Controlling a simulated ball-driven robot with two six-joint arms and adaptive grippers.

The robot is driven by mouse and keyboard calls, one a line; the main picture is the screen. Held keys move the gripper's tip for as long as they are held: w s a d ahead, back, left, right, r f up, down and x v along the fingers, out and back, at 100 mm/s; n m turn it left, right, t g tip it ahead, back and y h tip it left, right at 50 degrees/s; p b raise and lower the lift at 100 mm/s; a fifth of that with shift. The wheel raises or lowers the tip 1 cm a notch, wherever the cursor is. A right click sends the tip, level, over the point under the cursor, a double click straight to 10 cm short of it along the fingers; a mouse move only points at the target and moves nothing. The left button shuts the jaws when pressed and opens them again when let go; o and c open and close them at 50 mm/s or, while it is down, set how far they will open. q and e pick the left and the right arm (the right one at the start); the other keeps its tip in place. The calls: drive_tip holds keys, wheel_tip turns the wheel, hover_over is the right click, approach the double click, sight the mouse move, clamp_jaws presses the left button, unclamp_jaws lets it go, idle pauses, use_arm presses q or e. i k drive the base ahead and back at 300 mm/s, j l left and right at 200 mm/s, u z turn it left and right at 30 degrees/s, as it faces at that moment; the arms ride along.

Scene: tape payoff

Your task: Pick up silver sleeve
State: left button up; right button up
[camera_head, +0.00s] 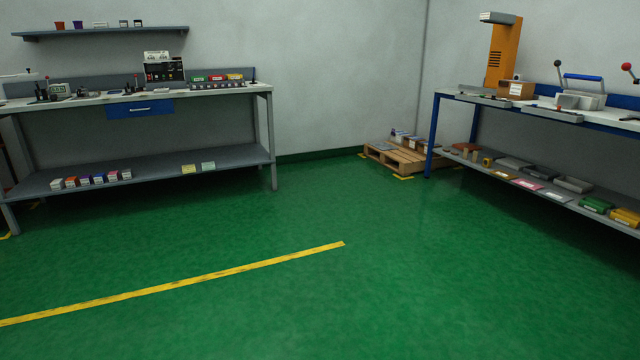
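I cannot make out a silver sleeve for certain. Small grey and metallic items stand on the left workbench (215,91) and on the right workbench (610,122), too small to tell apart at this distance. Neither of my grippers shows in the head view.
Open green floor (330,300) lies in front, with a yellow tape line (190,284) across it. A wooden pallet (408,160) with boxes sits in the back corner. A wall shelf (105,31) holds small pots. Both benches have lower shelves with small boxes and trays.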

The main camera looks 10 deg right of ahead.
sight(558, 197)
drive_tip(key=i+l+z, duration=0.15)
drive_tip(key=i+z, duration=0.3)
drive_tip(key=i+l+z, duration=0.1)
drive_tip(key=i+z, duration=0.15)
drive_tip(key=z, duration=0.2)
drive_tip(key=i+z, duration=0.45)
drive_tip(key=i+j+z, duration=0.2)
drive_tip(key=z, duration=0.2)
drive_tip(key=i+l+z, duration=0.15)
drive_tip(key=i+z, duration=0.25)
drive_tip(key=i, duration=0.35)
drive_tip(key=i+z, duration=0.4)
drive_tip(key=i, duration=0.3)
drive_tip(key=i+u, duration=0.3)
drive_tip(key=i, duration=0.2)
drive_tip(key=i+l+u, duration=0.1)
drive_tip(key=i+u, duration=0.2)
drive_tip(key=i, duration=0.2)
drive_tip(key=i+l+u, duration=0.25)
drive_tip(key=i, duration=0.25)
